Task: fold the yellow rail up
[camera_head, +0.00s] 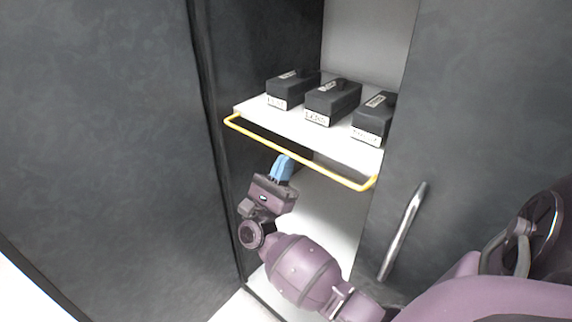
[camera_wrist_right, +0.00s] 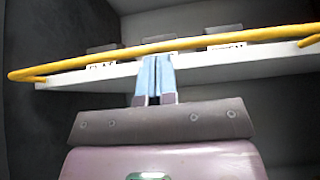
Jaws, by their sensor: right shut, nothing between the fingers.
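The yellow rail (camera_head: 300,155) runs along the front of a white shelf (camera_head: 345,150), standing out a little before its edge and joined at both ends. In the right wrist view the rail (camera_wrist_right: 205,42) crosses the upper part of the picture. My right gripper (camera_head: 284,165) has blue fingers, closed together with nothing held. In the head view the fingertips are just below the rail, near its middle. In the right wrist view the fingers (camera_wrist_right: 155,75) point up at the shelf front below the rail; I cannot tell whether they touch it. My left gripper is not in view.
Three black labelled boxes (camera_head: 332,100) stand on the shelf behind the rail. Dark cabinet walls (camera_head: 110,130) flank the opening. A metal handle (camera_head: 403,230) is on the dark panel at right. The space below the shelf looks free.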

